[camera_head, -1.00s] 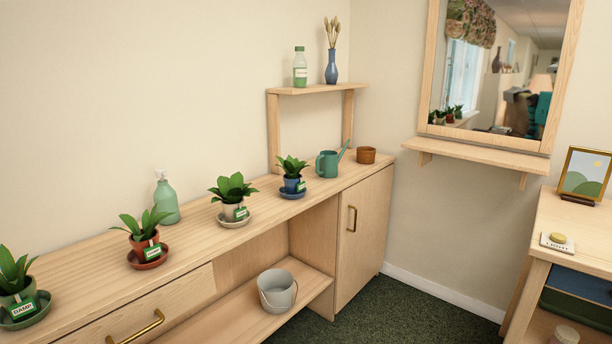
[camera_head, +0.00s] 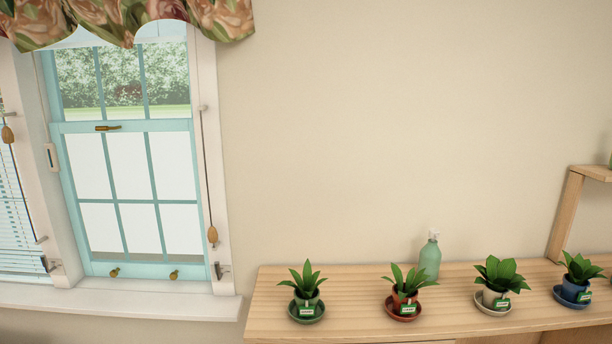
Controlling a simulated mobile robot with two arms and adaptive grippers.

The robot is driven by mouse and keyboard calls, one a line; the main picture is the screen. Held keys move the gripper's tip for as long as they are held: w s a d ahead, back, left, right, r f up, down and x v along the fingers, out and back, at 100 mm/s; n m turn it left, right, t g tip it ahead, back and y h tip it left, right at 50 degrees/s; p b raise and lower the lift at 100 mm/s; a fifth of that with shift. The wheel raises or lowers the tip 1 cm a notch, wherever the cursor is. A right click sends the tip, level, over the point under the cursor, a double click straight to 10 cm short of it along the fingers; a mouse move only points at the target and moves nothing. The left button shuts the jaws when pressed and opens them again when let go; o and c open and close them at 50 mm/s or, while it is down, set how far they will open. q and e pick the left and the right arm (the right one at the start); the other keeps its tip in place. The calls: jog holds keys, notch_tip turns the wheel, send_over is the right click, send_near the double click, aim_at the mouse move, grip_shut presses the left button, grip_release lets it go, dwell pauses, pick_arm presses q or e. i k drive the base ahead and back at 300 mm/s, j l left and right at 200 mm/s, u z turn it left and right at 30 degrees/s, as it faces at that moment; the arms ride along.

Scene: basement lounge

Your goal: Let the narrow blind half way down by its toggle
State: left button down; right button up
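A teal sash window (camera_head: 124,125) stands at the left. A pale band (camera_head: 160,32), perhaps the lower edge of a raised blind, shows across its top, below a floral valance. A dark cord hangs along the right side of the frame and ends in a tan wooden toggle (camera_head: 212,236). A second blind with white slats (camera_head: 14,215) is lowered at the far left edge, partly cut off. Another tan toggle (camera_head: 7,134) hangs high in front of it. I cannot tell the blinds' full widths. Neither gripper is in view.
The floral valance (camera_head: 123,14) hides the window's top. A white sill (camera_head: 120,302) runs below. A wooden counter (camera_head: 350,295) on the right holds several potted plants and a green pump bottle (camera_head: 430,259). The wall between window and shelf is bare.

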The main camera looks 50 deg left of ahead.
aim_at(212, 235)
jog(key=u, duration=2.15)
